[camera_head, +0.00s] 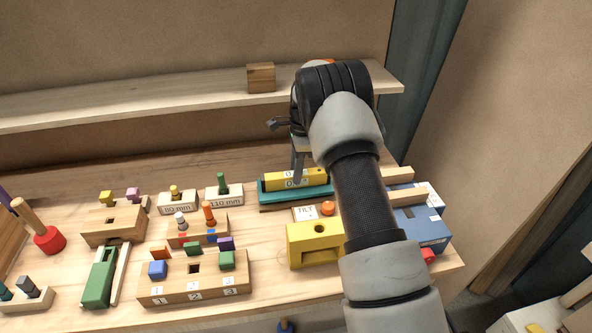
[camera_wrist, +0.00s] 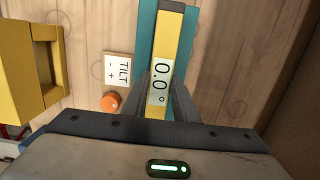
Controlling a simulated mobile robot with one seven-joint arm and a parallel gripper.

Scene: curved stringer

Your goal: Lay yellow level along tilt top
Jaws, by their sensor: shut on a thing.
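The yellow level (camera_head: 285,181) lies lengthwise along the teal tilt top (camera_head: 268,195) at the back right of the bench. Whether the level's underside touches the top cannot be told. A TILT card (camera_wrist: 119,69) and an orange knob (camera_wrist: 110,102) sit beside the tilt top. My arm hides its right end in the head view.
A yellow block with a hole (camera_head: 308,245) stands in front of the tilt top. A blue box (camera_head: 420,228) is at the right. Several peg blocks, including a numbered wooden one (camera_head: 195,283), fill the left and middle. A shelf with a wooden cube (camera_head: 261,78) runs behind.

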